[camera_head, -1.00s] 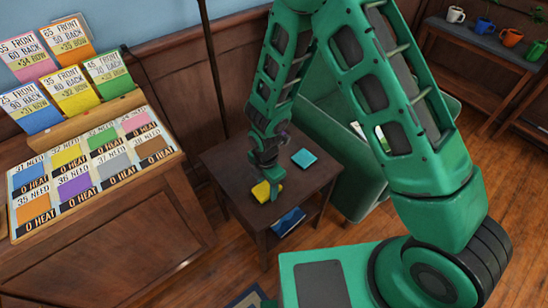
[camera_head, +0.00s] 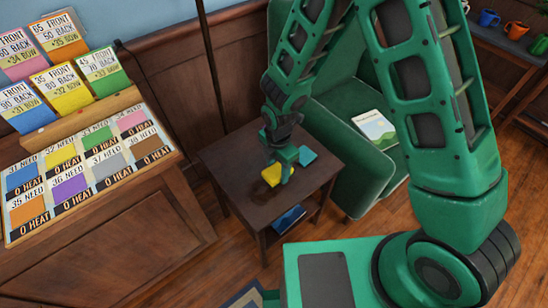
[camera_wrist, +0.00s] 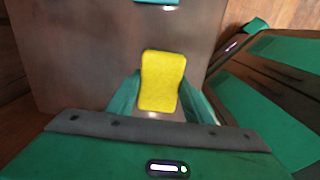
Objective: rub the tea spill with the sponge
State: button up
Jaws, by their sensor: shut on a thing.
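The yellow sponge (camera_head: 271,176) is at the top of a small dark wood table (camera_head: 245,196). My gripper (camera_head: 279,177) is shut on it, pointing down from above. In the wrist view the sponge (camera_wrist: 162,80) sits upright in the picture between my two green fingers (camera_wrist: 158,100), with the dark tabletop (camera_wrist: 85,70) behind it. I cannot tell whether the sponge touches the wood. I cannot make out the tea spill in either view; the sponge and gripper cover part of the tabletop.
A blue item (camera_head: 289,219) is on the lower shelf. A green armchair (camera_head: 345,165) with a book (camera_head: 375,129) stands close on the right. A display of coloured cards (camera_head: 90,165) is on the left.

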jog(key=shift+r, duration=1.6)
